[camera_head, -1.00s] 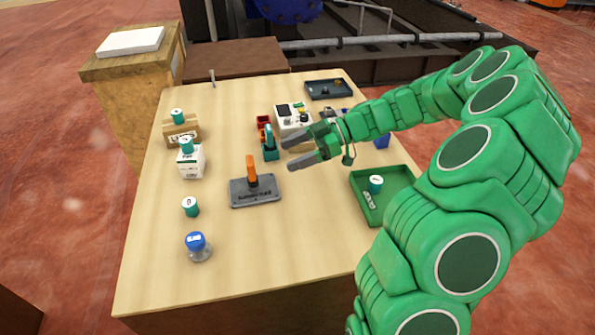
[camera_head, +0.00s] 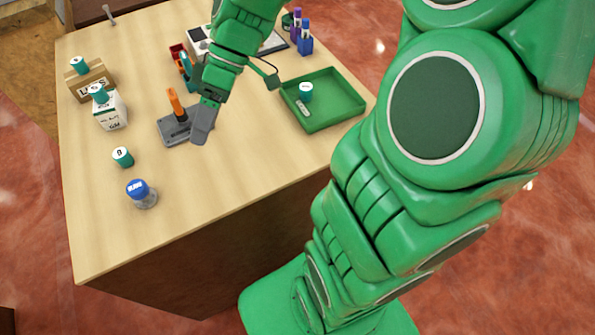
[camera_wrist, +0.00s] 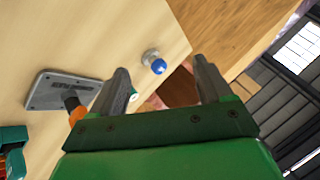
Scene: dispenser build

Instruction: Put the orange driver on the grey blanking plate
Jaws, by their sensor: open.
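The orange driver (camera_head: 175,102) stands upright, its handle up, over the grey blanking plate (camera_head: 172,137). Its lower end appears to meet the plate, though the contact is not clear. My gripper (camera_head: 203,122) is beside the driver on its right, above the plate's right end, and covers part of it. In the wrist view the grey plate (camera_wrist: 50,92) is at left, with the orange handle (camera_wrist: 75,108) beside the left finger, outside the jaws. My gripper (camera_wrist: 160,75) is open there, with nothing between its fingers.
A green tray (camera_head: 340,112) lies right. The table's front middle is clear.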

